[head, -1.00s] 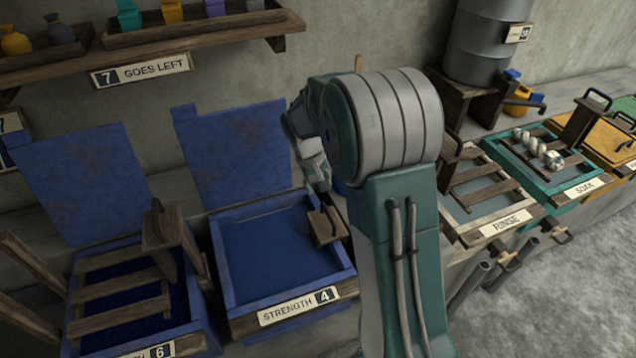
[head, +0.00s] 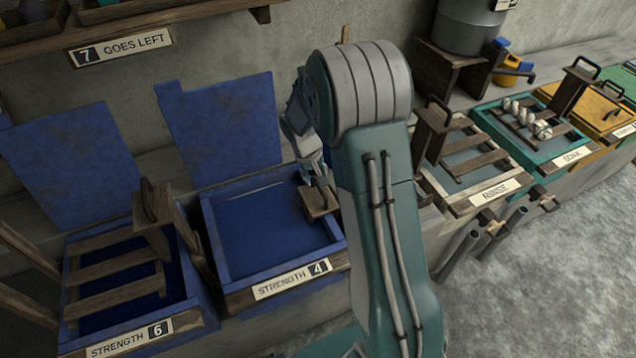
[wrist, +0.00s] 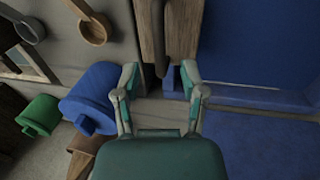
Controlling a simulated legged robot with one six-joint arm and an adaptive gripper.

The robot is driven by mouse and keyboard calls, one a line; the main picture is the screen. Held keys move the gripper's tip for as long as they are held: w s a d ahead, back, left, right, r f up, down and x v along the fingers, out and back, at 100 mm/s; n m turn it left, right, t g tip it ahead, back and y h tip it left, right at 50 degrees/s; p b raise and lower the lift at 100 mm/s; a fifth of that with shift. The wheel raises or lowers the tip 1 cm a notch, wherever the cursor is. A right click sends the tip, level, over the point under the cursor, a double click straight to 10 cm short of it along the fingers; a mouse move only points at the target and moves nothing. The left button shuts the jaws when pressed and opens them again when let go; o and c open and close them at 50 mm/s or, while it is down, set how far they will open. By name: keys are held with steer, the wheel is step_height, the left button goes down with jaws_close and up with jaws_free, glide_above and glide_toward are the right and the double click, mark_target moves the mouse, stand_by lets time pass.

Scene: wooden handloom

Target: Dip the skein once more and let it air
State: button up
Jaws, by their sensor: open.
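The strength 4 vat (head: 214,240) is a blue box with a raised blue lid and dark blue dye (head: 262,232). A wooden block with a dark handle (head: 318,203) stands low at its right side; anything below the dye is hidden. My gripper (head: 322,182) is just above and behind this block. In the wrist view my gripper (wrist: 163,90) is open, and the dark handle on the wooden post (wrist: 150,35) shows ahead, between the finger lines. No skein shows in the strength 4 vat. Several white skeins (head: 527,116) lie on a rack at the teal soak vat (head: 553,157).
The strength 6 vat (head: 185,335) at left holds a raised wooden rack (head: 115,280). The rinse vat (head: 455,192) with its own rack is right of my arm. A shelf (head: 170,18) with a sign runs above. A blue container (wrist: 88,95) shows in the wrist view.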

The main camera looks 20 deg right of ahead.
steer(key=f, duration=0.2)
steer(key=d+f, duration=0.1)
steer(key=f, duration=0.1)
jaws_close()
steer(key=shift+r, duration=0.1)
step_height(320, 180, up, 18)
steer(key=shift+r, duration=0.2)
stand_by(0.5)
steer(key=shift+w+r, duration=0.1)
jaws_free()
steer(key=shift+a, duration=0.1)
